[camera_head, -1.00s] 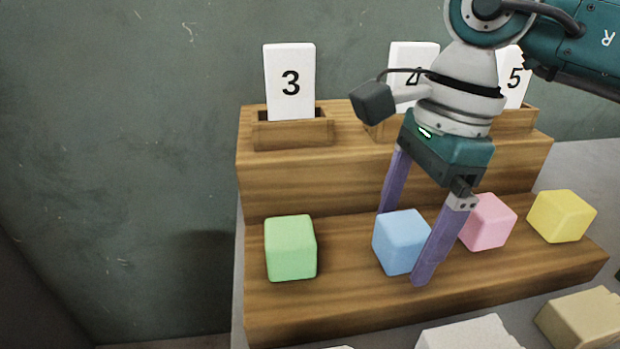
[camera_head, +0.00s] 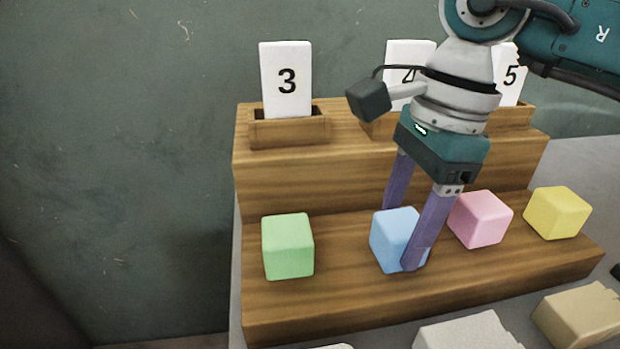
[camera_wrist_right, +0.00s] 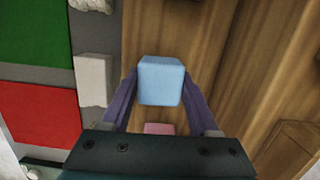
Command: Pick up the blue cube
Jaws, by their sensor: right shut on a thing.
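The blue cube (camera_head: 390,238) sits on the lower wooden step, between the green cube and the pink cube. My right gripper (camera_head: 402,240) comes down from above with its purple fingers on either side of the cube. It is shut on the blue cube, and the near finger covers part of the cube's right side. In the right wrist view the blue cube (camera_wrist_right: 160,80) shows between the two fingers (camera_wrist_right: 160,98). The cube appears to rest on the step. My left gripper is not in view.
A green cube (camera_head: 288,246) stands to the left; a pink cube (camera_head: 480,219) is close on the right, then a yellow cube (camera_head: 557,213). The upper step (camera_head: 350,150) behind holds number cards, including card 3 (camera_head: 286,80). Pale blocks (camera_head: 465,332) lie in front.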

